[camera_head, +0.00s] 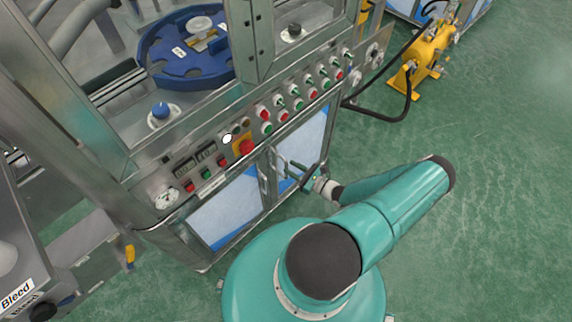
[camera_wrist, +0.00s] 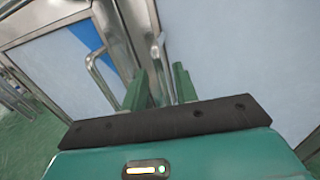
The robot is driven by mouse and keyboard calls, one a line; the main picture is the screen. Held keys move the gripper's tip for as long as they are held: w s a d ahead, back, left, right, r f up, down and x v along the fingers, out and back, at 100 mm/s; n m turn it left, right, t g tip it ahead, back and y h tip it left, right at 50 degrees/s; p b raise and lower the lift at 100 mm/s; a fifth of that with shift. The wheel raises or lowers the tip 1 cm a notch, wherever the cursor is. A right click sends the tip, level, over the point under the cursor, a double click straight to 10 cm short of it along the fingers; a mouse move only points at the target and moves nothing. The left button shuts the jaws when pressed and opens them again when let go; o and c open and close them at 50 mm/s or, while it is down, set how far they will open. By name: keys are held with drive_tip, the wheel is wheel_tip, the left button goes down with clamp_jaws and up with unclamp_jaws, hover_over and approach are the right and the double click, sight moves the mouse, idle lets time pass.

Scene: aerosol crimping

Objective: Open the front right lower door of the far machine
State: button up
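The machine in front of me has two lower doors with pale panels and metal bar handles. The right lower door (camera_head: 307,138) looks closed, and its handle (camera_head: 282,162) stands near its left edge. The left lower door (camera_head: 226,208) has its handle (camera_head: 262,182) near its right edge. My gripper (camera_head: 299,174) is at the right door's handle. In the wrist view its two green fingers (camera_wrist: 159,88) are apart, with the right door's handle (camera_wrist: 162,62) showing between them. Whether they touch it I cannot tell. The left door's handle (camera_wrist: 99,76) is outside the fingers, to the left.
A control panel with several buttons and a red knob (camera_head: 246,146) runs above the doors. A yellow pump unit (camera_head: 422,62) with a black hose (camera_head: 378,114) stands to the right. The green floor (camera_head: 490,200) on the right is clear. A "Bleed" unit (camera_head: 22,262) is at lower left.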

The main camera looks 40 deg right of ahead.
drive_tip(key=shift+x, duration=1.7)
clamp_jaws()
drive_tip(key=shift+s, duration=0.2)
